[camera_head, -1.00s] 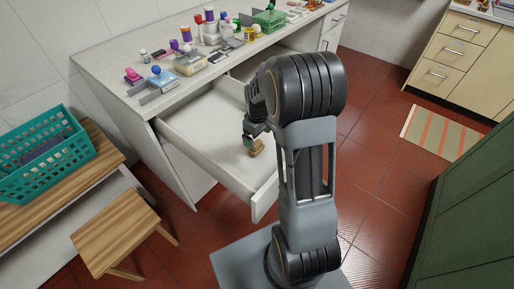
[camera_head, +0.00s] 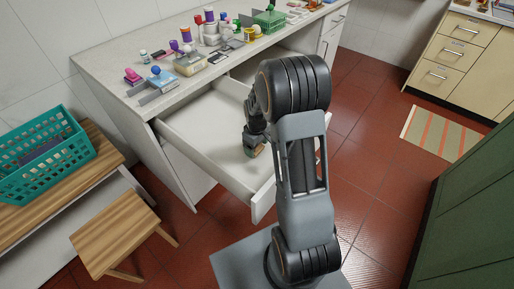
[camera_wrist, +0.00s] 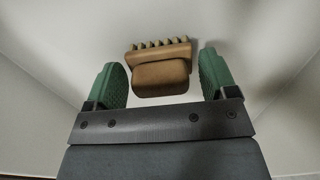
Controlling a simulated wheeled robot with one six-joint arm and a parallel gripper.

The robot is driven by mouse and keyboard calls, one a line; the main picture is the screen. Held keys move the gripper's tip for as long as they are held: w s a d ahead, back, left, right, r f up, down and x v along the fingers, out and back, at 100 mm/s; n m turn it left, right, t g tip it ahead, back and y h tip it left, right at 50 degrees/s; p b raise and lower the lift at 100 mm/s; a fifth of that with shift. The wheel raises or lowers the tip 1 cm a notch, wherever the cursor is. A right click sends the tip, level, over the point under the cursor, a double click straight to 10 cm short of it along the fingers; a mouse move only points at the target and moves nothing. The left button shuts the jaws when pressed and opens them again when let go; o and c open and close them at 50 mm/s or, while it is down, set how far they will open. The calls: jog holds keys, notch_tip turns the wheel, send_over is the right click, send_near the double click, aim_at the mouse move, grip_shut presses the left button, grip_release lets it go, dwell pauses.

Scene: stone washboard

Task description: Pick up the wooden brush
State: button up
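The wooden brush (camera_wrist: 160,74) is brown with a row of pale bristle tufts along its far edge. It lies inside the open white drawer (camera_head: 205,122). In the head view the brush (camera_head: 258,151) shows only in part beneath my gripper (camera_head: 254,143). In the wrist view my gripper (camera_wrist: 162,78) is open, with one green finger on each side of the brush. A gap shows between each finger and the brush. I cannot tell how far the fingertips are above the drawer floor.
The drawer walls stand around my gripper. The counter (camera_head: 120,70) above holds several small bottles, boxes and a green basket (camera_head: 270,20). A wooden stool (camera_head: 115,235) and a teal crate (camera_head: 40,160) are at the left. The drawer floor left of the brush is clear.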

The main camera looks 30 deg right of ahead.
jog(key=c, duration=0.7)
jog(key=shift+o, duration=0.2)
jog(key=shift+r, duration=0.1)
jog(key=shift+r, duration=0.65)
jog(key=s+a+r, duration=0.2)
jog(key=s+r, duration=0.3)
jog(key=s, duration=0.1)
jog(key=s+a+r+p, duration=0.1)
jog(key=s+a+r, duration=0.1)
jog(key=s+r, duration=0.4)
jog(key=shift+s+a+r, duration=0.25)
jog(key=shift+s+a, duration=0.05)
jog(key=shift+s, duration=0.35)
